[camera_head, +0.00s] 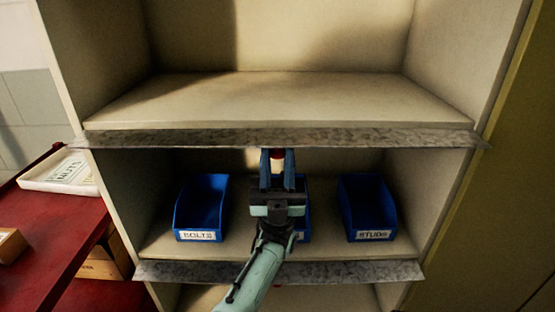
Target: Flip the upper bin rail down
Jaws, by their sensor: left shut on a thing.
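The upper bin rail (180,139) is a grey mottled metal strip along the front edge of the upper shelf, a little wider than the cabinet. A small red part (277,153) shows just under its middle. My left gripper (277,158) points up at that spot from in front of the lower compartment. Its fingers are shut on the red part at the rail; the exact contact is small and partly hidden. I cannot tell the rail's tilt for certain. My right gripper is not in view.
A lower rail (350,272) runs along the shelf below. On that shelf stand a blue BOLTS bin (201,210), a blue STUDS bin (367,210) and a middle blue bin (301,212) mostly behind my gripper. The upper shelf (280,98) is empty. A red bench (62,235) stands at left.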

